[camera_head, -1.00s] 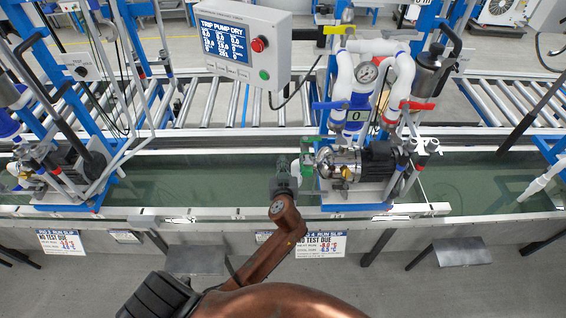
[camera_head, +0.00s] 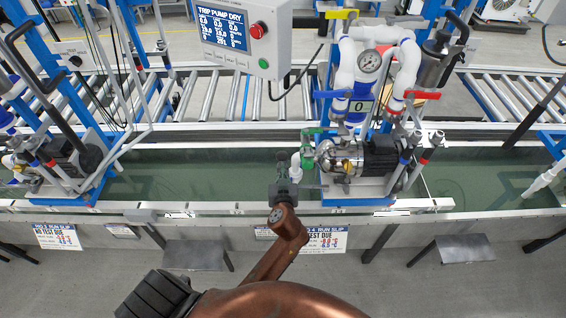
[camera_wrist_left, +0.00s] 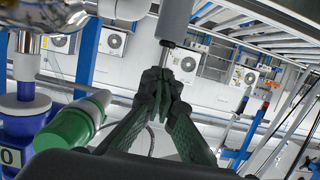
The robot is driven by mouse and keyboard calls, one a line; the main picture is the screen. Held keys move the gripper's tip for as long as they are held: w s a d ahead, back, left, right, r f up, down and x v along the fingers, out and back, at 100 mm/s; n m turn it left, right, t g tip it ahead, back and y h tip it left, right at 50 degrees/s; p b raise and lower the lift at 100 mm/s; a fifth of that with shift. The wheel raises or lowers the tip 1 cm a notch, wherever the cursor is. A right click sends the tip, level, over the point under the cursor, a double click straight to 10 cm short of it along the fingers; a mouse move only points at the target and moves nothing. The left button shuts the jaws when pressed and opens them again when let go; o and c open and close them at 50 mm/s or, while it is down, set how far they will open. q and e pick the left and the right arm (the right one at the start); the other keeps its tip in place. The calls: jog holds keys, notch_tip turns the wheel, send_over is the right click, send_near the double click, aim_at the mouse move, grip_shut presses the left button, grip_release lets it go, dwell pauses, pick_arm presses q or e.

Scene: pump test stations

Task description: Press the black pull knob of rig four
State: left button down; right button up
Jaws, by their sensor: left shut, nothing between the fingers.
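Rig four is the centre rig, with a pump (camera_head: 340,160), a green fitting (camera_head: 307,154), white pipes and a pressure gauge (camera_head: 369,61). Its grey control box (camera_head: 274,62) carries a display, a red button and a green button. My left gripper (camera_head: 282,158) is shut and empty, just left of the green fitting, over the trough. In the left wrist view the gripper (camera_wrist_left: 163,75) has its fingertips together, below a grey cylinder (camera_wrist_left: 176,20) with a thin rod. I cannot tell whether they touch it.
The green fitting (camera_wrist_left: 68,128) is close beside the fingers in the left wrist view. Another rig, with a small box bearing a black knob (camera_head: 75,61), stands at the left. A water trough (camera_head: 230,171) runs below, and a roller conveyor (camera_head: 195,95) lies behind.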

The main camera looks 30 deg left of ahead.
pick_arm(q)
jog(key=shift+r+v, duration=0.15)
jog(key=shift+v, duration=0.95)
jog(key=shift+r+v, duration=0.1)
jog(key=shift+v, duration=1.05)
jog(key=shift+w+f, duration=0.1)
jog(key=s+d+f+m+g+h, duration=0.2)
jog(key=f+m, duration=0.1)
jog(key=f, duration=1.3)
jog(key=s+d+f+m+g+h, duration=0.2)
jog(key=f+m+h, duration=0.1)
jog(key=f, duration=1.4)
jog(key=s+f+m+g+h, duration=0.1)
jog(key=s+f, duration=0.5)
jog(key=f, duration=0.2)
jog(key=s+f+g, duration=0.2)
jog(key=s+f, duration=0.3)
jog(key=f, duration=0.3)
jog(key=s+a+f+g, duration=0.1)
jog(key=s+f, duration=0.5)
jog(key=s, duration=0.6)
jog(key=s+a+f+g+h, duration=0.1)
jog(key=s+f, duration=0.4)
jog(key=s, duration=0.7)
jog(key=s+a+f+g, duration=0.3)
jog(key=s+f, duration=0.3)
jog(key=s, duration=0.7)
jog(key=shift+a+f+m+h, duration=0.3)
jog(key=shift+a+f, duration=0.05)
